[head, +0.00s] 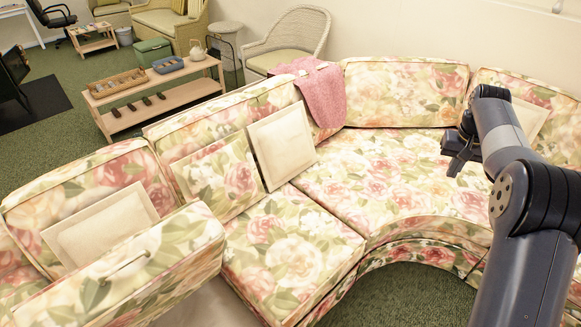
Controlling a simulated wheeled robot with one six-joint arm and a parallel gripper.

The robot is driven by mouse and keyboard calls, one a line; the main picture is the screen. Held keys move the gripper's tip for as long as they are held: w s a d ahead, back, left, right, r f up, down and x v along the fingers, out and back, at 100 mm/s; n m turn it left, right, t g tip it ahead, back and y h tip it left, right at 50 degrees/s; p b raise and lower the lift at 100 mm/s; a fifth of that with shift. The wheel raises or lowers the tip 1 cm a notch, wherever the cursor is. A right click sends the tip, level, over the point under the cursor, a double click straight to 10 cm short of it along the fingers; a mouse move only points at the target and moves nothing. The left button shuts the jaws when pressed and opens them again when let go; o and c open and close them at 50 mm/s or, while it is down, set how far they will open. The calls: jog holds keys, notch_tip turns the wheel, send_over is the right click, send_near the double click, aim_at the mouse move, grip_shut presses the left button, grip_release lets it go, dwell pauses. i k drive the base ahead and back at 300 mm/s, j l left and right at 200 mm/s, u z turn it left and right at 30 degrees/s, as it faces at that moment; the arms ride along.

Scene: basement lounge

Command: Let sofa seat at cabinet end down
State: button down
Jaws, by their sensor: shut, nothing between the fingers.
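A floral sectional sofa (395,190) curves through the view. At the lower left, one floral seat (150,275) is tilted up, its edge standing well above the flat seat (285,255) beside it. A pale gap shows under its right side. I cannot tell which end is the cabinet end, as no cabinet is clearly in view. My gripper (452,162) is at the right, above the corner of the sofa, far from the raised seat. It is small and dark, shut and empty.
Cream pillows (281,143) lean on the sofa back, and a pink throw (322,95) hangs over it. Behind stand a wooden shelf table (165,100) with trays and a teapot, and a wicker chair (290,38). Green carpet (410,295) is clear inside the sofa's curve.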

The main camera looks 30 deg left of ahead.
aim_at(133, 282)
jog(key=k+j+u, duration=0.4)
jog(key=j, duration=0.15)
jog(key=j+u, duration=0.15)
jog(key=j, duration=0.15)
jog(key=k+j+u, duration=0.2)
jog(key=i+j+u, duration=0.1)
jog(key=u, duration=1.25)
